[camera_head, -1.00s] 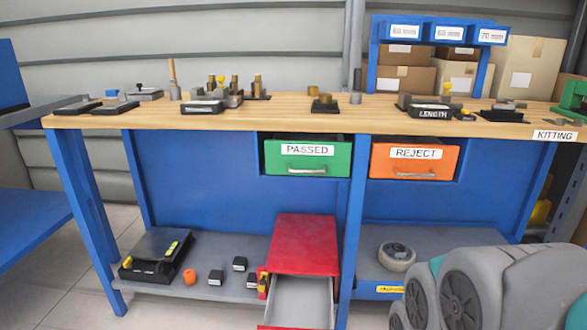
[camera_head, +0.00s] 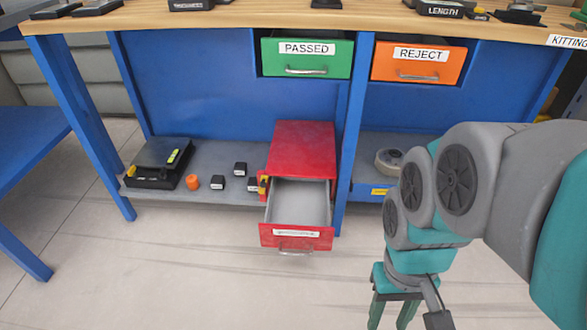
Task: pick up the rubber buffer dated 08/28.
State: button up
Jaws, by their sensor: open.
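Several small black blocks with white labels stand on the lower grey shelf: one at the back (camera_head: 240,169), one in front (camera_head: 219,184) and one (camera_head: 253,185) close to the red drawer unit. They may be the rubber buffers, but no date is readable at this size. My gripper (camera_head: 392,312) shows at the bottom, right of centre, pointing down with its two teal fingers apart and nothing visible between them. It is well to the right of the blocks and in front of the bench.
A red drawer (camera_head: 297,239) stands pulled out, its visible inside empty. An orange cylinder (camera_head: 191,182) and a black device (camera_head: 157,163) lie left of the blocks. A grey roll (camera_head: 389,160) sits on the right shelf. The floor (camera_head: 180,270) in front is clear.

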aim_at(240, 170)
jog(key=j+z, duration=0.15)
jog(key=z, duration=0.2)
jog(key=j+z, duration=0.2)
jog(key=z, duration=0.15)
jog(key=j+z, duration=0.15)
jog(key=j, duration=0.45)
jog(key=j+z, duration=0.15)
jog(key=j, duration=0.45)
jog(key=j+z, duration=0.15)
jog(key=j, duration=0.45)
jog(key=k+j+z, duration=0.2)
jog(key=j, duration=0.4)
jog(key=k+j, duration=0.1)
jog(key=j, duration=0.8)
jog(key=k+j, duration=0.15)
jog(key=j, duration=0.8)
jog(key=k, duration=0.05)
